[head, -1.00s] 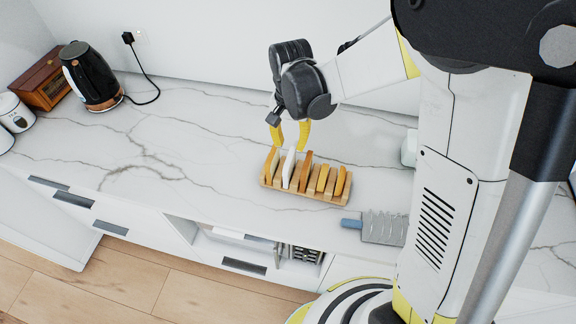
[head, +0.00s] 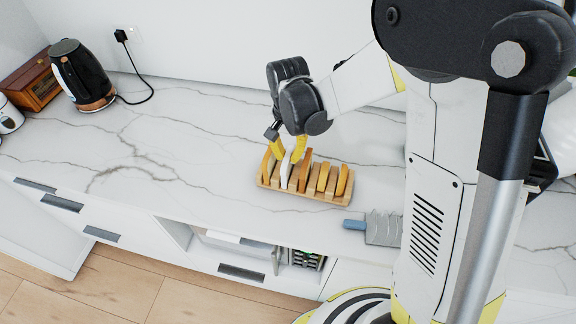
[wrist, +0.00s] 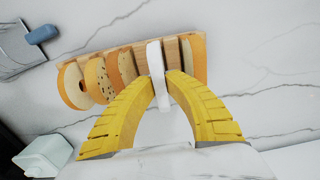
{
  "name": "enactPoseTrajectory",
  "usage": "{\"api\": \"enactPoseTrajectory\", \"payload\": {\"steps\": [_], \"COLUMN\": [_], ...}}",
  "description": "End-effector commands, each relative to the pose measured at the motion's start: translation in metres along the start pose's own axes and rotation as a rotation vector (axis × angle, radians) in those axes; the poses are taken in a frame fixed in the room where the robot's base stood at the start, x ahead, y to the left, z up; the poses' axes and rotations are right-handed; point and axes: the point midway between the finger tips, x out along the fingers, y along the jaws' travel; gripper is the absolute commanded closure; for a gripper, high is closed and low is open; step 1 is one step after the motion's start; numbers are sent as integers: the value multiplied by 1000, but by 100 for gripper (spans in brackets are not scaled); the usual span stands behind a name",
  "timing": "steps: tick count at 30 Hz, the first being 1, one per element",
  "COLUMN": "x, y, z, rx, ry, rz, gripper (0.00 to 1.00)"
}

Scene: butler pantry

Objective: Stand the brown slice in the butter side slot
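A wooden rack (head: 318,196) on the counter holds several upright slices. In the head view, an orange slice (head: 266,168) is at the left end, then a white slice (head: 286,173), a brown-orange slice (head: 304,174), and two yellow-orange slices at the right. The brown-orange slice also shows in the wrist view (wrist: 122,68), beside the white one. My gripper (head: 287,152) is over the rack's left part. In the wrist view its yellow fingertips (wrist: 162,78) press on both faces of the white slice (wrist: 156,60). Whether that slice is lifted is unclear.
A black kettle (head: 82,76) and wooden box (head: 30,82) stand far left. The marble counter (head: 190,140) between is clear.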

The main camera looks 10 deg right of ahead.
Motion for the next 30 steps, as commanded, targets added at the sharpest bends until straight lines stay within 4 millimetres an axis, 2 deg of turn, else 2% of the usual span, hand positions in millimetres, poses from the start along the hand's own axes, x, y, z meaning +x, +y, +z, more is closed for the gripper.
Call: {"api": "enactPoseTrajectory", "payload": {"steps": [14,30], "x": [-4,-64], "y": [0,0], "z": [0,0], "rx": [0,0], "ry": [0,0], "rz": [0,0], "gripper": [100,100]}}
